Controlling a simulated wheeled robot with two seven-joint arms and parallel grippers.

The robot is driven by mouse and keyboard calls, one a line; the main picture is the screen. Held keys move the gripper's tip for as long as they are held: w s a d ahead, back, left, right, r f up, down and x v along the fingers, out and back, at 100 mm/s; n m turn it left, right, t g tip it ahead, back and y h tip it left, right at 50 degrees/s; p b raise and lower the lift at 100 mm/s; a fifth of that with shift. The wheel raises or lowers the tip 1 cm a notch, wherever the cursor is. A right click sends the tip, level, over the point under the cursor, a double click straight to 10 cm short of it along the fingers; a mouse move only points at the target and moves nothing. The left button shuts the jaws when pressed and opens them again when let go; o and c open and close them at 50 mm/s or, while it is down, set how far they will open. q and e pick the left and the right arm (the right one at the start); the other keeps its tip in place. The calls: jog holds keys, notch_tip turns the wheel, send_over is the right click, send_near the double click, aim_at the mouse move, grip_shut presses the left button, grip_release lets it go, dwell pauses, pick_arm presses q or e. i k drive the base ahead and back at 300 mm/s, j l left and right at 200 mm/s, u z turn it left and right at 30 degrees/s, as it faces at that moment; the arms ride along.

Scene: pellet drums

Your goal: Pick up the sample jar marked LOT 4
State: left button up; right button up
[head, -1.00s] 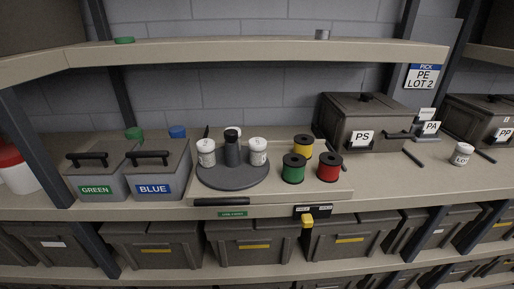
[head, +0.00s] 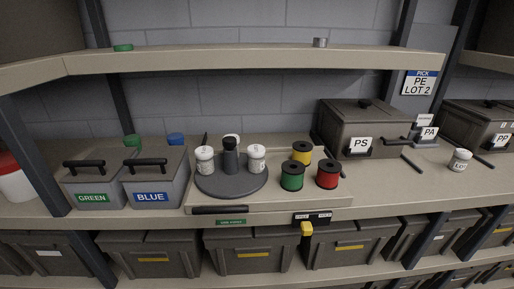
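Two white jars with printed labels, a left jar (head: 205,160) and a right jar (head: 256,158), stand upright on a dark round turntable (head: 232,188) with a black centre post. The lid of a third jar (head: 233,137) shows behind the post. Another white jar (head: 459,161) stands alone on the shelf at the right. The lot numbers on the jars are too small to read. Neither gripper is in view.
Grey GREEN (head: 93,178) and BLUE (head: 157,175) bins stand left of the turntable. Green (head: 292,176), red (head: 327,174) and yellow (head: 302,152) spools stand to its right. The PS drum box (head: 360,122) is behind right. A sign (head: 420,80) reads PICK PE LOT 2. An upper shelf (head: 250,60) overhangs.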

aim_at(460, 157)
jog(key=z, duration=1.55)
jog(key=i+l, duration=0.35)
jog(key=i+l+u, duration=0.15)
jog(key=i+l, duration=0.55)
jog(key=l, duration=0.2)
jog(key=i+l+u, duration=0.15)
jog(key=i+l, duration=0.15)
jog(key=l, duration=0.15)
